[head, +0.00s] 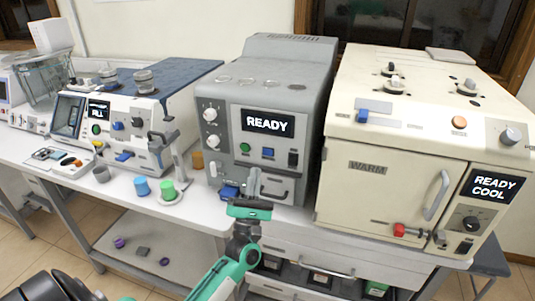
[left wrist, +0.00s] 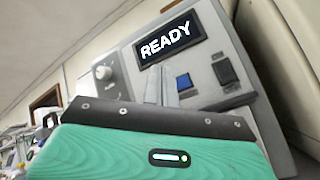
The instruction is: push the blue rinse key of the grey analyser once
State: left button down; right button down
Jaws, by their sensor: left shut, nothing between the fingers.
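The grey analyser (head: 285,95) stands in the middle of the bench, its display lit with READY; the display also shows in the left wrist view (left wrist: 167,45). Its square blue rinse key (head: 268,152) sits below the display, between a round green key (head: 244,147) and a dark switch (head: 293,159). My left gripper (head: 254,171) is shut and empty, pointing at the front panel below the keys. In the left wrist view the fingertips (left wrist: 162,75) are just left of the blue key (left wrist: 184,81). Whether they touch the panel cannot be told. The green key is hidden there.
A cream oven (head: 400,135) reading READY COOL stands close on the right. A blue-and-white instrument (head: 120,125) stands left. A blue part (head: 229,191) juts from the analyser's lower front.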

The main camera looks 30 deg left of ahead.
aim_at(268, 153)
pick_arm(q)
jog(key=w+a+b, duration=0.1)
jog(key=w, duration=0.5)
jog(key=shift+a+b, duration=0.25)
jog(key=shift+b, duration=0.15)
jog(key=shift+w, duration=0.2)
dwell(1.5)
jog(key=shift+w+a+b, duration=0.1)
jog(key=shift+w+b, duration=0.25)
jog(key=shift+b, duration=0.05)
jog(key=shift+w+a+b, duration=0.1)
jog(key=shift+w+b, duration=0.2)
jog(key=shift+w, duration=0.05)
dwell(0.5)
jog(key=shift+s, duration=0.15)
jog(key=shift+s+d, duration=0.2)
jog(key=shift+s, duration=0.5)
